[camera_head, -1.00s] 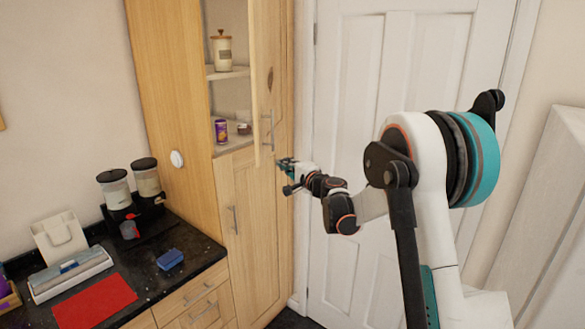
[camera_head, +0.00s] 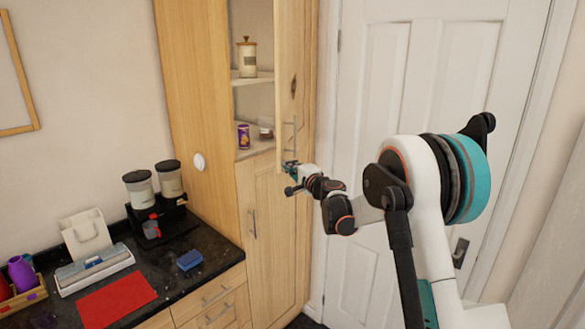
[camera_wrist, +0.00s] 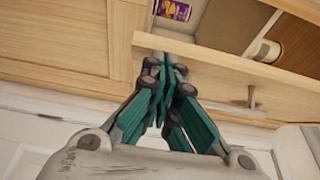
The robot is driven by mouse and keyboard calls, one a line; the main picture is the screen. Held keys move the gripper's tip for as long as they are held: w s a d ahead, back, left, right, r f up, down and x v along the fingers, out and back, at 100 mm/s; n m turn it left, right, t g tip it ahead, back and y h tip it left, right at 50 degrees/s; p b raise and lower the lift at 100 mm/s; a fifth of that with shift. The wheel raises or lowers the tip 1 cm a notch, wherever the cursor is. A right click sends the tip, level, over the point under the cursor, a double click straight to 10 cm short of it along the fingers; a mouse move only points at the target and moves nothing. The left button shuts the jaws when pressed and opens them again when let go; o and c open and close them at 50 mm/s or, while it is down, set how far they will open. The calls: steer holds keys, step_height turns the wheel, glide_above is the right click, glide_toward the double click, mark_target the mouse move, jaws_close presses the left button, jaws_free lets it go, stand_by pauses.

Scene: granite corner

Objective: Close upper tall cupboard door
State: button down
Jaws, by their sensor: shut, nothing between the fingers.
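The upper tall cupboard door (camera_head: 291,70) is light wood and stands open, with the shelves behind it showing on its left. Its bar handle (camera_head: 289,135) is on its outer face near the bottom. My gripper (camera_head: 289,168) is shut and empty, at the lower edge of the door just below the handle. I cannot tell whether it touches. In the wrist view my gripper (camera_wrist: 168,75) has its fingers together in front of a wooden edge. A bar handle (camera_wrist: 252,97) shows right of the fingers. The lower tall door (camera_head: 268,240) is shut.
Inside are a lidded jar (camera_head: 246,58) and a purple can (camera_head: 243,136), which also shows in the wrist view (camera_wrist: 173,10). A white panelled door (camera_head: 385,110) is behind my arm. The black worktop (camera_head: 215,250) at left holds two canisters (camera_head: 153,184) and a blue sponge (camera_head: 189,260).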

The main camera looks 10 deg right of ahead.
steer(key=w+a, duration=0.4)
steer(key=a, duration=0.2)
steer(key=w+a+b, duration=0.1)
steer(key=w+a, duration=0.3)
steer(key=a, duration=0.1)
steer(key=w+a+b, duration=0.1)
steer(key=w+a, duration=0.4)
steer(key=a, duration=0.1)
steer(key=shift+a, duration=0.3)
